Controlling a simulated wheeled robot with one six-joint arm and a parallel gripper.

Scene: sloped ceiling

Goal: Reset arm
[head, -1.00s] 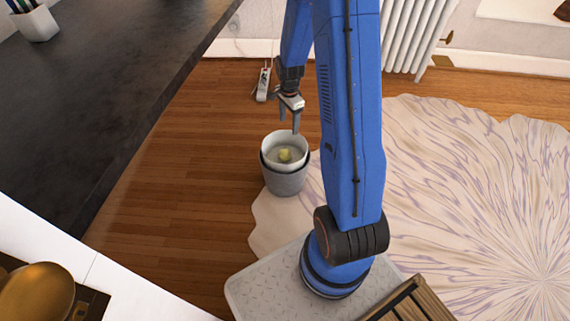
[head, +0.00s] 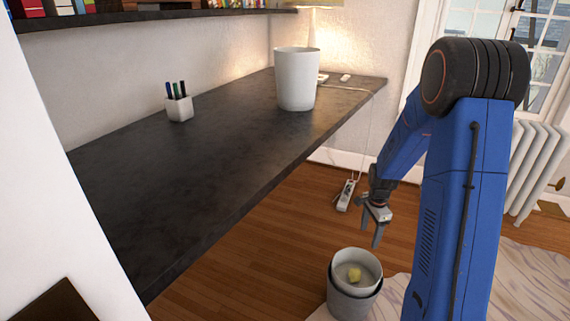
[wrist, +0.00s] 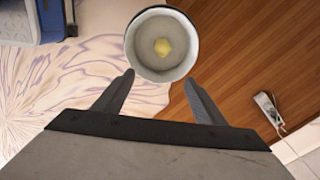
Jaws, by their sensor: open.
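My gripper (head: 377,232) hangs from my blue arm, fingers pointing down, above and just behind a grey bin on the floor. It is open with nothing between the fingers; in the wrist view the two fingers (wrist: 159,92) are spread apart. A white container (head: 364,262) sits inside the grey bin (head: 352,300), with a small yellow object (head: 354,274) at its bottom. In the wrist view the white container (wrist: 140,50) lies just beyond the fingertips, apart from them as far as I can tell.
A dark desk (head: 215,165) runs along the wall at left, with a white bin (head: 297,80) and a pen cup (head: 179,106) on it. A power strip (head: 346,195) lies on the floor by the wall. A radiator (head: 535,165) stands at right. A patterned rug (wrist: 70,75) covers part of the floor.

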